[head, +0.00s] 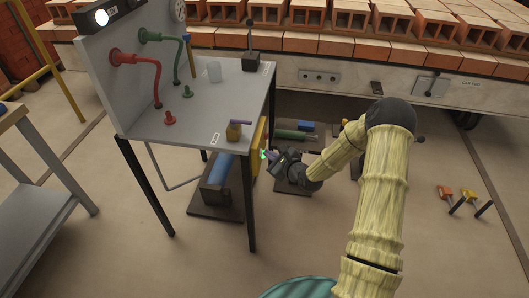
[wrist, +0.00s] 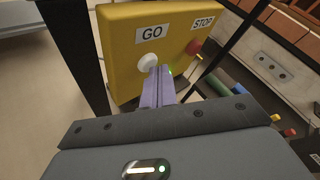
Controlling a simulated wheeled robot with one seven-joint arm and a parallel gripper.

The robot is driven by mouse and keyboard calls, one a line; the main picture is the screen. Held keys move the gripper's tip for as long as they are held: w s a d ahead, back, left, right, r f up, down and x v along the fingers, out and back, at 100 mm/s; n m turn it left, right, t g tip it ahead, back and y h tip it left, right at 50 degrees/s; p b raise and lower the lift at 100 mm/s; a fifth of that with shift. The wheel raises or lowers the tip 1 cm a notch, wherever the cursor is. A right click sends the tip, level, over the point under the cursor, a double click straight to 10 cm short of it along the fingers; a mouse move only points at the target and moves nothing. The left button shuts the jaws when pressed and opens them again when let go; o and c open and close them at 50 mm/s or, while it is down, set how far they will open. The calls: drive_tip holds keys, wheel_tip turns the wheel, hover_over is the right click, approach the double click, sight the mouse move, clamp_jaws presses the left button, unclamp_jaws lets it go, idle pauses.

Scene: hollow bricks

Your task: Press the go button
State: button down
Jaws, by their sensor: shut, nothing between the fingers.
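The yellow control box (wrist: 125,35) fills the upper middle of the wrist view. It carries a GO label (wrist: 152,33) above a white round button (wrist: 147,61), and a STOP label (wrist: 203,23) above a red button (wrist: 194,46). My gripper (wrist: 160,72) is shut and empty, its pale purple fingers together. The fingertips are at the lower right edge of the white button; I cannot tell if they touch it. In the head view the box (head: 260,143) shows edge-on at the grey table's right side, with my gripper (head: 268,156) close against it.
A black leg (wrist: 75,50) stands left of the control box. A blue cylinder machine (head: 217,178) sits underneath. A brick-laden cart (head: 320,72) stands behind.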

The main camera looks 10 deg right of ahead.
idle(0.4)
drive_tip(key=shift+s+d+p, duration=0.1)
drive_tip(key=shift+d+p, duration=0.2)
drive_tip(key=s+d+p, duration=0.2)
drive_tip(key=d, duration=0.3)
drive_tip(key=shift+d, duration=0.4)
idle(0.3)
idle(0.3)
